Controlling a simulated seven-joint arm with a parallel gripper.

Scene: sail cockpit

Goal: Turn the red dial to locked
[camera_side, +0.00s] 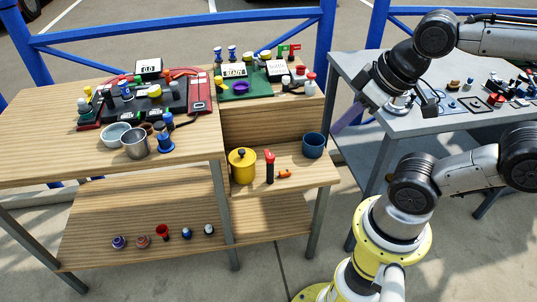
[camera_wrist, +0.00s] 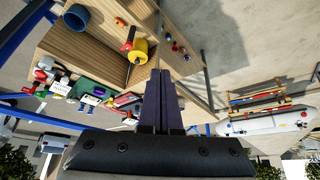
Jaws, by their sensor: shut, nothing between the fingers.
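My gripper (camera_side: 338,130) hangs in the gap between the wooden workbench and the grey table in the side view, pointing down and left, away from the panels. In the wrist view its two long dark fingers (camera_wrist: 160,72) lie together with nothing between them. The grey table (camera_side: 400,128) at right carries several small panels and knobs. A small red round part (camera_side: 496,99) shows on a panel there, but it is too small to tell whether it is the red dial or how it is turned. My arm covers part of that table. The wrist view does not show this panel clearly.
The wooden workbench (camera_side: 40,130) at left holds a red board (camera_side: 199,92), a green board (camera_side: 236,96), bowls and small parts. A yellow pot (camera_side: 242,166) and a blue cup (camera_side: 313,145) stand on its lower shelf. Blue railings (camera_side: 180,24) run behind.

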